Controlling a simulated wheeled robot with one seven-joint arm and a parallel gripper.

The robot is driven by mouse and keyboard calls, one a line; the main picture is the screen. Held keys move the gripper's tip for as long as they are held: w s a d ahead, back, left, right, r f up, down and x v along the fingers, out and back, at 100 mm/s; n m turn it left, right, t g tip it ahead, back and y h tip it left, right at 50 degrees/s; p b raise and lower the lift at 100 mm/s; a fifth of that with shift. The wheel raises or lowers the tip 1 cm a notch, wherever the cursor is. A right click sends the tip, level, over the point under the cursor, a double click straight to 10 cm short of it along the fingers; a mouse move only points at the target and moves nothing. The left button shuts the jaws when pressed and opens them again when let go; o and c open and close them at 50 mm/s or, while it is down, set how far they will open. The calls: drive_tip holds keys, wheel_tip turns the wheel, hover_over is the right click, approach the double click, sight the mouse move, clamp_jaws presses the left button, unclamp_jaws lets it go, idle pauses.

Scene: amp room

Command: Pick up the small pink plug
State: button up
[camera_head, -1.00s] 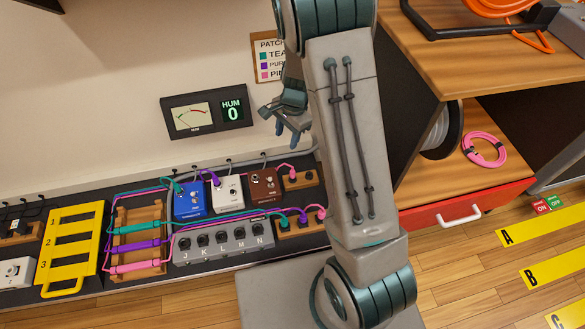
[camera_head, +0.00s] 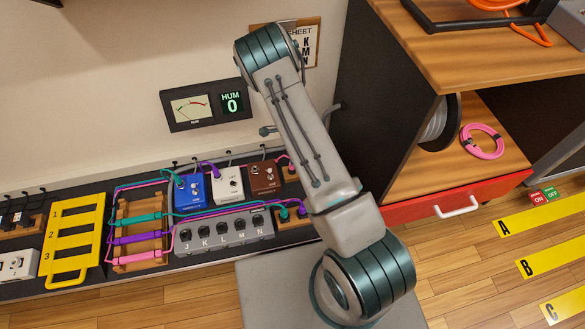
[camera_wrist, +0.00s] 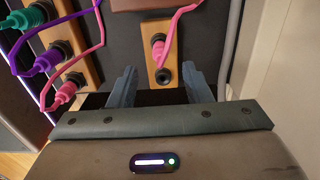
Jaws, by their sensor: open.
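A small pink plug (camera_wrist: 158,50) sits in the upper jack of a narrow wooden block in the wrist view, its pink cable leading up and right. A black jack below it looks empty. My gripper (camera_wrist: 161,84) is open, with its fingers on either side of the block's lower end and nothing visible held between them. In the head view, the pink plug in the upper block (camera_head: 291,166) shows next to my arm, which mostly hides my gripper.
Blue (camera_head: 189,194), white (camera_head: 228,185) and brown (camera_head: 265,178) pedals stand left of the block. A grey switch box (camera_head: 223,237) is in front of them. A yellow rack (camera_head: 73,241) lies farther left. A wooden cabinet with a red drawer (camera_head: 415,203) is at right.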

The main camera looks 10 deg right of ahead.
drive_tip(key=shift+f+b, duration=1.5)
drive_tip(key=shift+f, duration=2.1)
drive_tip(key=shift+r, duration=0.1)
clamp_jaws()
